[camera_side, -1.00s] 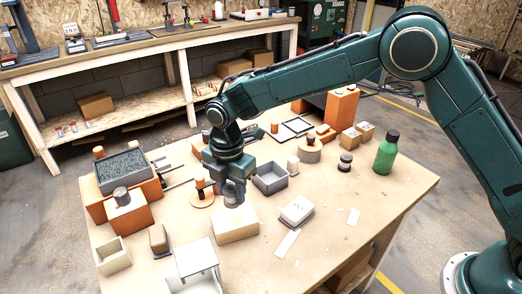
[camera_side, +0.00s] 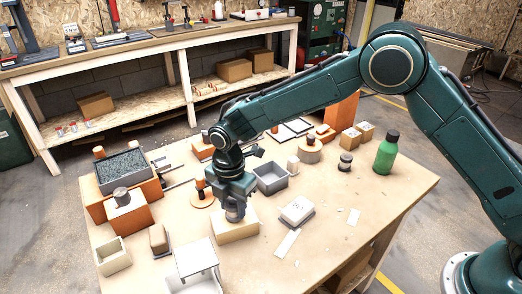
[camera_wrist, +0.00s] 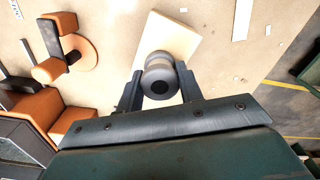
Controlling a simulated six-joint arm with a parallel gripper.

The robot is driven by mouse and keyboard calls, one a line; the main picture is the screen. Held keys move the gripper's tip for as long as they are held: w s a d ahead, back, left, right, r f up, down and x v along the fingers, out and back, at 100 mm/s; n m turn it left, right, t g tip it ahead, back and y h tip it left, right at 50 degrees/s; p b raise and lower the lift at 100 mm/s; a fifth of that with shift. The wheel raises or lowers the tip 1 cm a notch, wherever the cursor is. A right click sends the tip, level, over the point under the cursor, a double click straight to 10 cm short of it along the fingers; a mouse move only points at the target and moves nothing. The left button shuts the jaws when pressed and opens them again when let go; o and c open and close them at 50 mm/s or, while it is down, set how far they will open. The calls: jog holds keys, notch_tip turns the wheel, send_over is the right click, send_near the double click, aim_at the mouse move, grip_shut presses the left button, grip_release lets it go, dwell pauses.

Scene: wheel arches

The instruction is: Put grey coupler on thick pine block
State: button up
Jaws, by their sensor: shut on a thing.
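The grey coupler (camera_wrist: 160,72) is a round, stepped grey piece with a dark centre, held between the fingers of my gripper (camera_wrist: 157,88) in the wrist view. In the side view my gripper (camera_side: 236,204) points down with the coupler (camera_side: 235,215) at its tips. The thick pine block (camera_side: 236,228) is a pale, flat-topped block directly below the coupler; it also shows in the wrist view (camera_wrist: 181,42). The coupler is over the block or on it; I cannot tell whether they touch.
A grey open box (camera_side: 271,180) stands behind and right of the block. A white piece on a dark base (camera_side: 297,211) lies to the right. A white open-sided box (camera_side: 195,262) is in front. An orange disc with a post (camera_side: 202,198) stands behind left. A green bottle (camera_side: 386,152) is far right.

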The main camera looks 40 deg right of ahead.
aim_at(232, 202)
jog(key=o, duration=1)
jog(key=shift+f, duration=0.1)
jog(key=shift+c, duration=0.2)
notch_tip(232, 202, up, 12)
jog(key=shift+r, duration=0.2)
dwell(0.4)
